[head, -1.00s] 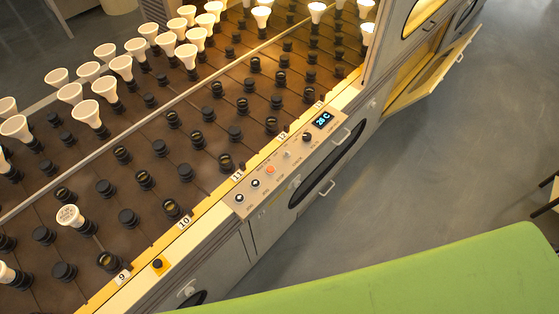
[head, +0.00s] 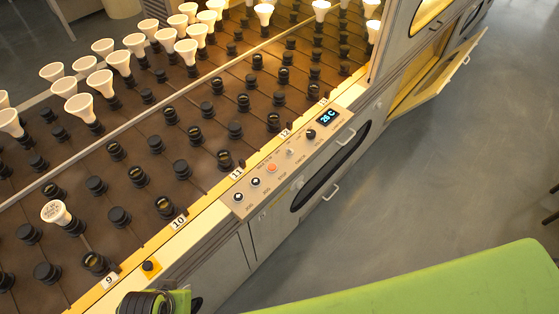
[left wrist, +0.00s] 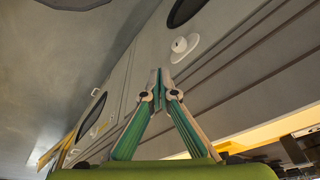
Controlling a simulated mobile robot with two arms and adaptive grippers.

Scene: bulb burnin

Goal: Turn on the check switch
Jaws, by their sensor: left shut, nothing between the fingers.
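My left gripper (left wrist: 160,76) is shut and empty in the left wrist view, in front of the grey cabinet side. Part of my left arm shows at the bottom of the head view, below the yellow plate. My right gripper is not in view.
The rack bed (head: 140,195) holds rows of black sockets, some with white bulbs. A round white fitting (left wrist: 180,45) sticks out of the cabinet front. A cabinet door (head: 440,80) stands open at upper right. The grey floor (head: 420,180) beside the rack is clear.

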